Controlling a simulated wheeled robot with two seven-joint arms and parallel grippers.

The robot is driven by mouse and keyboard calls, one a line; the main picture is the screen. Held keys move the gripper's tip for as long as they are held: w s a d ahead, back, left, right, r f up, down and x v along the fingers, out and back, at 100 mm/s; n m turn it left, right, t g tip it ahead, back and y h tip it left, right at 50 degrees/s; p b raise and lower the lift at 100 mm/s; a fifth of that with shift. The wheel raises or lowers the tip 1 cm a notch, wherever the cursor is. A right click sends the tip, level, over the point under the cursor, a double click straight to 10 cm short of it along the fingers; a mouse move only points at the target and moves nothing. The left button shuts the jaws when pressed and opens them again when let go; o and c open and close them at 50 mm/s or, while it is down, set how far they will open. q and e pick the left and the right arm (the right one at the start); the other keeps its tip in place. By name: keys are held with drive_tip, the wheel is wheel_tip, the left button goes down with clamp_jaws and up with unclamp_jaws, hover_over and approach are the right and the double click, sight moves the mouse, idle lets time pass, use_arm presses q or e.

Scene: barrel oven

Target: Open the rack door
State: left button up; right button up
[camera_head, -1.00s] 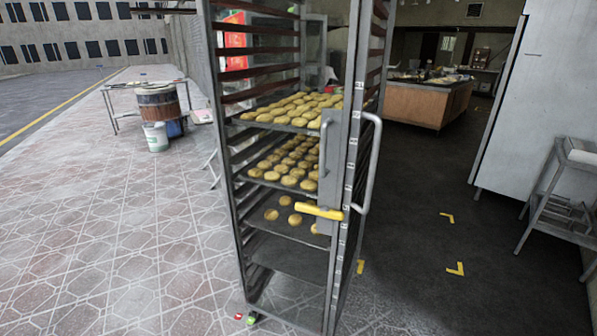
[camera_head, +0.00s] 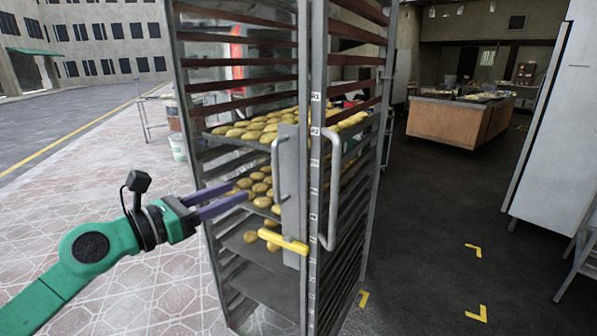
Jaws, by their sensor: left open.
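A tall metal rack (camera_head: 314,100) stands upright in the middle of the head view, with trays of round buns (camera_head: 262,128) inside. A flat metal plate on its front carries a vertical grey handle (camera_head: 276,172) and a yellow lever (camera_head: 283,241) below it. A larger grey side handle (camera_head: 332,190) is to the right. My left gripper (camera_head: 234,196) comes in from the left, its purple fingers apart and empty. It appears in front of the rack's left part, left of the plate and above the yellow lever. My right gripper is not in view.
A wooden counter (camera_head: 458,120) stands at the back right. A tall pale cabinet (camera_head: 562,125) and a small metal stand (camera_head: 580,245) are at the right edge. A table (camera_head: 150,112) is behind the rack on the left. Tiled floor (camera_head: 110,215) is clear at left, dark floor at right.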

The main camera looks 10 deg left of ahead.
sight(274, 173)
use_arm(q)
drive_tip(key=p+x, duration=0.2)
drive_tip(key=x, duration=0.2)
drive_tip(key=p+x, duration=0.3)
drive_tip(key=x, duration=0.2)
drive_tip(key=a+p+x, duration=0.1)
drive_tip(key=p+x, duration=0.2)
drive_tip(key=x, duration=0.1)
drive_tip(key=shift+w+d+f, duration=0.1)
drive_tip(key=shift+w+d, duration=0.15)
drive_tip(key=shift+w, duration=0.3)
drive_tip(key=shift+s+a, duration=0.1)
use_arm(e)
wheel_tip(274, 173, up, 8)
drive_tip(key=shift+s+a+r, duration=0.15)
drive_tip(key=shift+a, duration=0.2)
use_arm(q)
clamp_jaws()
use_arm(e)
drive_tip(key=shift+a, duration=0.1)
